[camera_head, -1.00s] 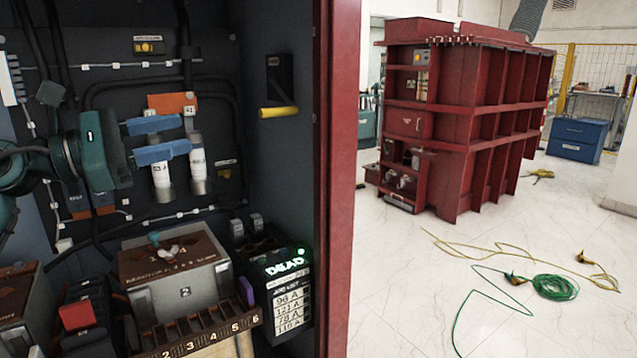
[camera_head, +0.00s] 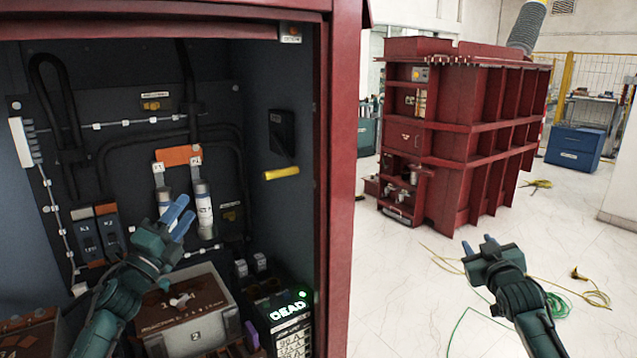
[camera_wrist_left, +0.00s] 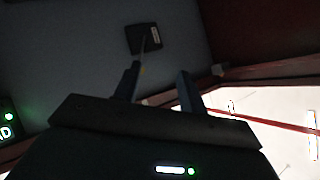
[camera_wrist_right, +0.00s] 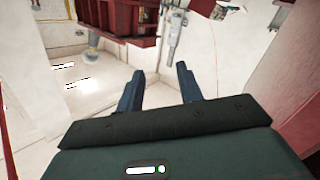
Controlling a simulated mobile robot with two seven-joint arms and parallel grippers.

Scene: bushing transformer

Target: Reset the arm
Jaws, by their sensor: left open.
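My left gripper (camera_head: 179,217) is in front of the cabinet's back panel, near the white cylinders. Its blue fingers point up and to the right. In the left wrist view its two fingers (camera_wrist_left: 157,85) stand apart with nothing between them. My right gripper (camera_head: 480,246) is raised over the floor to the right of the cabinet, pointing up and left. In the right wrist view its fingers (camera_wrist_right: 158,85) are also apart and empty.
The red cabinet edge (camera_head: 343,190) stands between my two arms. Inside are two white cylinders (camera_head: 204,210), a grey box (camera_head: 187,310), a yellow handle (camera_head: 281,173) and a "DEAD" display (camera_head: 288,312). A red transformer (camera_head: 455,130) and cables (camera_head: 467,322) are behind my right arm.

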